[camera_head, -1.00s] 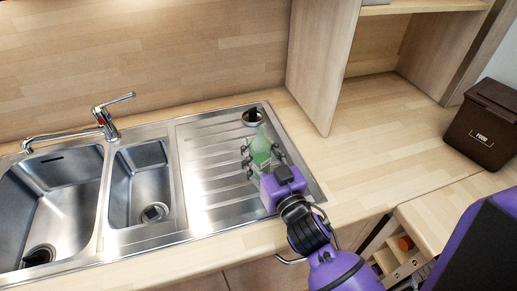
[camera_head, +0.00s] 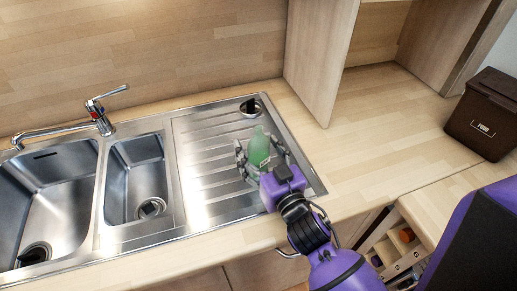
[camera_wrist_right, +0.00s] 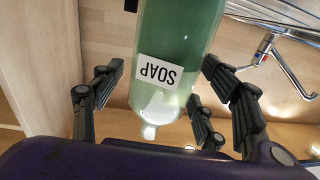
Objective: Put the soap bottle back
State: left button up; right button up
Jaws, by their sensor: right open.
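The soap bottle (camera_head: 259,147) is green and translucent. It is over the drainboard (camera_head: 215,190) right of the sinks. My right gripper (camera_head: 260,153) is open around it, with fingers on both sides. In the right wrist view the bottle (camera_wrist_right: 178,70) appears upside down with a white "SOAP" label, between the spread fingers (camera_wrist_right: 165,100); gaps show beside it there. The bottle's base is partly hidden in the head view, so I cannot tell exactly how it rests. My left gripper is not in view.
A round opening (camera_head: 250,107) lies at the back of the drainboard. The faucet (camera_head: 100,117) and two sink basins are to the left. A wooden panel (camera_head: 320,60) stands behind right. A brown bin (camera_head: 485,115) is at the far right. The counter between is clear.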

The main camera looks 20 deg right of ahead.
jog(key=s, duration=0.3)
jog(key=s+d+b, duration=0.1)
jog(key=s, duration=0.3)
jog(key=s+b, duration=0.1)
jog(key=s, duration=0.2)
jog(key=shift+s+d, duration=0.15)
jog(key=shift+s, duration=0.5)
jog(key=shift+s+d+r, duration=0.1)
jog(key=shift+s, duration=0.2)
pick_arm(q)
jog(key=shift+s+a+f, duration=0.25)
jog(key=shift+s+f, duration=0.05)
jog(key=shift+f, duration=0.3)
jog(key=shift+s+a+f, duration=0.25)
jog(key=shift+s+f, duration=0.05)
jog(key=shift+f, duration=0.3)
